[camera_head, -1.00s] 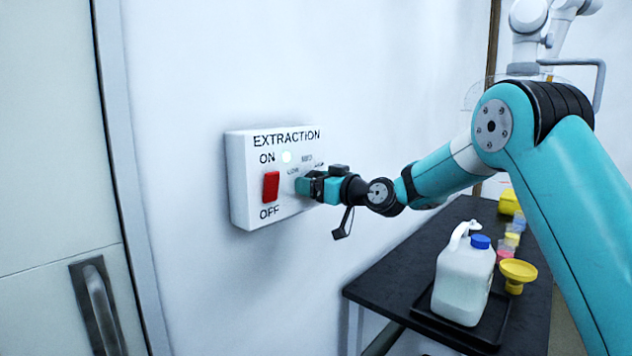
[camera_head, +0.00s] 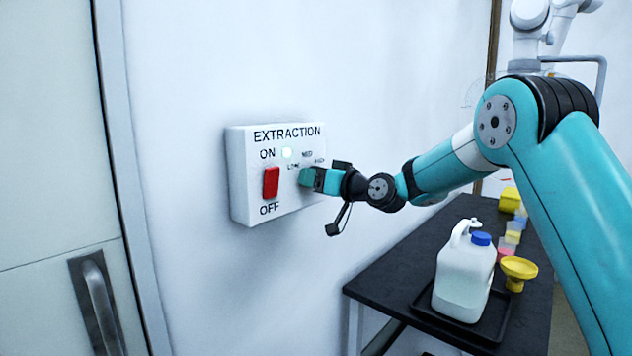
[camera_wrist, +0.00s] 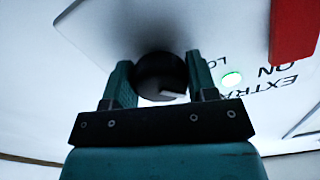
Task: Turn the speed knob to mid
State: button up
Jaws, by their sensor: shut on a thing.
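The white control box (camera_head: 240,180) on the wall is labelled EXTRACTION, with LOW, MED and HIGH marks. My gripper (camera_head: 308,178) is at the box's right half, below those marks, and hides the speed knob in the head view. In the wrist view the dark round speed knob (camera_wrist: 160,72) sits between the two teal fingers of my gripper (camera_wrist: 161,82), which is shut on it. A pale pointer mark shows at the knob's lower edge there. The MED and HIGH marks are hidden in that view, so I cannot tell which mark it faces.
A red ON/OFF switch (camera_head: 271,182) is left of my gripper, with a lit greenish lamp (camera_head: 287,154) above and right of it. A black table (camera_head: 400,265) at the right holds a white jug (camera_head: 462,280) and a yellow funnel (camera_head: 518,269). The wall beside the box is clear.

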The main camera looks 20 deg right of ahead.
jog(key=m, duration=0.4)
jog(key=shift+m, duration=0.3)
jog(key=shift+r+m+p, duration=0.1)
jog(key=shift+m+p, duration=0.55)
jog(key=shift+m, duration=1.35)
jog(key=o, duration=0.9)
jog(key=shift+s, duration=0.1)
jog(key=b+v, duration=0.5)
jog(key=v, duration=1.2)
jog(key=shift+s+d+b, duration=0.1)
jog(key=shift+s+b, duration=0.05)
jog(key=shift+b, duration=0.2)
